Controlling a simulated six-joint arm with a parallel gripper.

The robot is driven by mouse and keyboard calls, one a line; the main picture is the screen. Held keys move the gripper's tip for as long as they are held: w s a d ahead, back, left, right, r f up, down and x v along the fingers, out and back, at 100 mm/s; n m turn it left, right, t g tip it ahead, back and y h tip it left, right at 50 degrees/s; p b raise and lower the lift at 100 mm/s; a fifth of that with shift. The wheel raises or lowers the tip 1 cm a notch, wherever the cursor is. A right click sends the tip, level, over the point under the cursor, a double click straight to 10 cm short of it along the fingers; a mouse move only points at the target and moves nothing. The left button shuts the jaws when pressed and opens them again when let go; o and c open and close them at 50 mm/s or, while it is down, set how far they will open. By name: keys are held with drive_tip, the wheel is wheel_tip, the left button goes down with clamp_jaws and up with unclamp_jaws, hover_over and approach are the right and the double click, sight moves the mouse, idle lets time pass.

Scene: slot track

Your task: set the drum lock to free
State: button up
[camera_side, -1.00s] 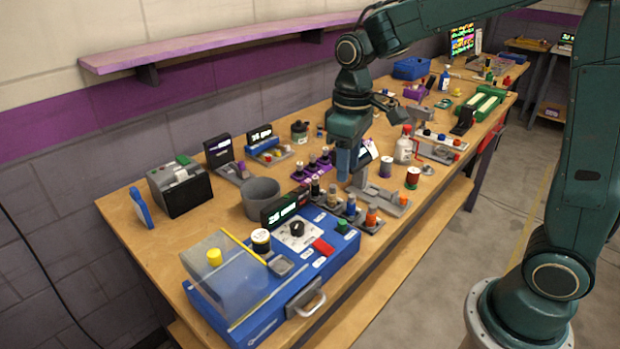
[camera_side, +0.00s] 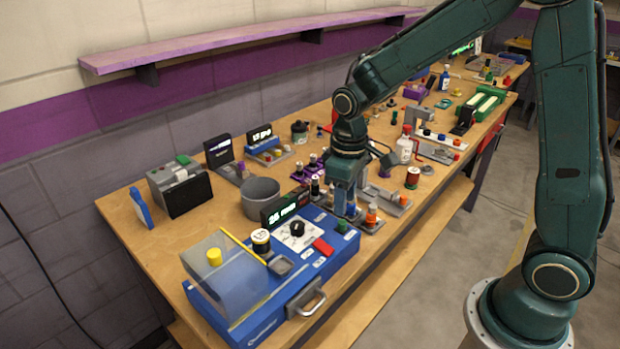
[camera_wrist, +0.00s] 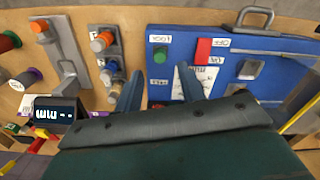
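A blue box unit (camera_side: 330,262) at the near end of the bench carries a red lever (camera_side: 324,247), which I take to be the drum lock. The lever also shows in the wrist view (camera_wrist: 203,50), with small white labels beside it that I cannot read surely. A green knob (camera_side: 342,227) sits near it, also in the wrist view (camera_wrist: 160,54). My gripper (camera_side: 347,212) is above the far end of the box, near the green knob. In the wrist view its two blue fingers (camera_wrist: 159,92) stand apart with nothing held between them.
A black knob (camera_side: 296,229) on a white dial and a lit display (camera_side: 284,208) are on the box. Racks of small bottles and spools stand close beside my gripper. A grey cup (camera_side: 260,198) stands behind. A clear cover (camera_side: 222,275) is at the box's left.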

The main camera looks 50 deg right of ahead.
sight(343, 222)
drive_tip(key=shift+f, duration=2.85)
clamp_jaws()
